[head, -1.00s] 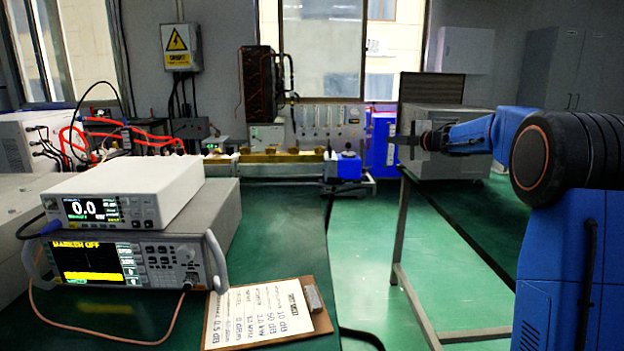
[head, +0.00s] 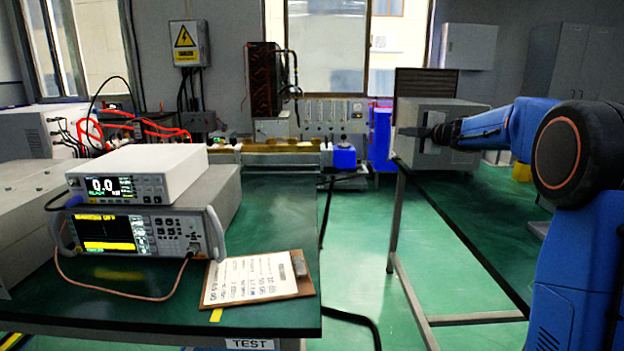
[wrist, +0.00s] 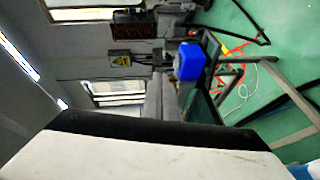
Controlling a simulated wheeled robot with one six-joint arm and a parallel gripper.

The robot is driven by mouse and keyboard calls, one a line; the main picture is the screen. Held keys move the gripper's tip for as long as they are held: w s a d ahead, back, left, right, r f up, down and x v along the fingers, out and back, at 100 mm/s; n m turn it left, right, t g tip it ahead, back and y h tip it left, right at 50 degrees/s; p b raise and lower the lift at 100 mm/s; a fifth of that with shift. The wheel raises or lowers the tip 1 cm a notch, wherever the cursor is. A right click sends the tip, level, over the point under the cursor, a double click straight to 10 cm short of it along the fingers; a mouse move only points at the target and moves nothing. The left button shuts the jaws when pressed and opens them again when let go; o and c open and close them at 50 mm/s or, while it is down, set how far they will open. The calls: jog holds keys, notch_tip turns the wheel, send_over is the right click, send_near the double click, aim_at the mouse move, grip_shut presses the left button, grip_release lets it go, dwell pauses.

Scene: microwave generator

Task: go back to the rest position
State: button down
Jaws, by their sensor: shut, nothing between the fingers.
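My gripper (head: 412,132) is at the right of the head view, at the end of my blue arm, pointing left. It is raised in front of a grey box-shaped unit (head: 425,112) on the right-hand table and looks shut and empty. In the wrist view a large white and black part fills the bottom, and the fingertips cannot be made out there. The wrist picture is turned on its side.
The left green bench (head: 262,215) holds two stacked instruments (head: 145,205) and a clipboard (head: 255,280). A blue container (head: 344,157) stands by the back equipment. The right table's leg (head: 398,225) stands near my arm.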

jog(key=s+d+f+m+g+h, duration=0.1)
jog(key=s+d+m+h, duration=0.35)
jog(key=s, duration=0.95)
jog(key=s+d+f+m+h, duration=0.1)
jog(key=s+m+h, duration=0.4)
jog(key=s+m, duration=0.7)
jog(key=s+a+f+m+g+y, duration=0.1)
jog(key=s+a+f+g, duration=0.2)
jog(key=s+f, duration=0.5)
jog(key=s+a+f+m+g+y, duration=0.1)
jog(key=s+f, duration=0.7)
jog(key=s, duration=1)
jog(key=s+a+f+m+g+y, duration=0.1)
jog(key=s+a+f+g, duration=0.4)
jog(key=s, duration=0.9)
notch_tip(320, 180, down, 4)
jog(key=shift+a+r+m, duration=0.1)
jog(key=shift+a+m, duration=0.05)
jog(key=shift+m, duration=0.6)
jog(key=shift+w, duration=0.1)
